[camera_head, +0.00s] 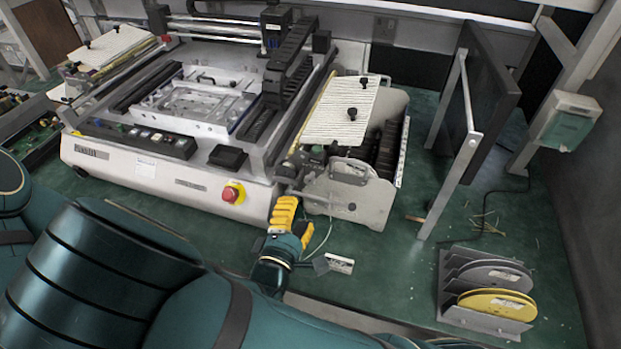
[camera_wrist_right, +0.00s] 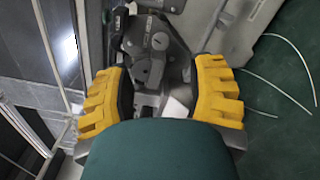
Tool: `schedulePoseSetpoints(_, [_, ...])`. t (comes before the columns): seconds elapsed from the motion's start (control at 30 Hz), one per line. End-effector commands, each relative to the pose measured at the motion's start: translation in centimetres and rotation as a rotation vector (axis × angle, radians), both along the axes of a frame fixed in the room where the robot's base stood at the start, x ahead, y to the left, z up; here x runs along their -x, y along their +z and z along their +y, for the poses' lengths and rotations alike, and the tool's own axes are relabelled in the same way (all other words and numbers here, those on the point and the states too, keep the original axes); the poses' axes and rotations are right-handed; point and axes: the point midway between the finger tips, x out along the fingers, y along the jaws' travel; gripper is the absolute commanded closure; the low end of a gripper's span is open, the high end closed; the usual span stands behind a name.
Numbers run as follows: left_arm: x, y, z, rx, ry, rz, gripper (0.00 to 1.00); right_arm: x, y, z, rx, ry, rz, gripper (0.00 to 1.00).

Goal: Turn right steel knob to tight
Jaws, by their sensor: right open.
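My right gripper (camera_head: 284,213) reaches up to the front right corner of the white machine (camera_head: 165,185). Its yellow fingers also show in the right wrist view (camera_wrist_right: 160,85), open and apart on both sides. Between and beyond them is a grey metal mechanism (camera_wrist_right: 158,42) with a rounded, knob-like part (camera_wrist_right: 134,42). I cannot tell for sure that this part is the steel knob, nor whether the fingers touch it. In the head view the fingers partly hide this spot. My left gripper is not in view.
A red emergency button (camera_head: 233,192) sits on the machine's front, left of my right gripper. A feeder unit (camera_head: 345,195) stands to its right. Thin loose wires (camera_wrist_right: 280,75) lie nearby. A reel rack (camera_head: 487,300) stands at lower right on the green table (camera_head: 395,280).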

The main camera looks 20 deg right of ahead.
Motion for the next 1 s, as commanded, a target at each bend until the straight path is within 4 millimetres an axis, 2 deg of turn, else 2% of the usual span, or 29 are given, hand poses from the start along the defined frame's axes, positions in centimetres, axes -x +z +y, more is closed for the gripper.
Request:
schedulePoseSetpoints(0.3, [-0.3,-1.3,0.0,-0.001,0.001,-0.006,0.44,-5.2,-0.2,-3.6,-0.004,-0.004,-0.002,0.45])
schedulePoseSetpoints(0.5, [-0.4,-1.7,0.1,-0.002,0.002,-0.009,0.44,-7.5,-0.1,-5.1,-0.004,-0.001,-0.002,0.45])
schedulePoseSetpoints(0.7, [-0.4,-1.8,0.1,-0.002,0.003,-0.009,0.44,-8.4,-0.1,-5.8,-0.002,0.001,0.0,0.45])
schedulePoseSetpoints(0.97, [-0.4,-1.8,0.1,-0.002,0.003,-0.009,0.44,-8.5,0.0,-5.8,-0.002,0.001,-0.001,0.45])
schedulePoseSetpoints(1.0, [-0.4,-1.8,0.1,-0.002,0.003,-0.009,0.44,-8.5,0.0,-5.8,-0.002,0.001,-0.001,0.49])
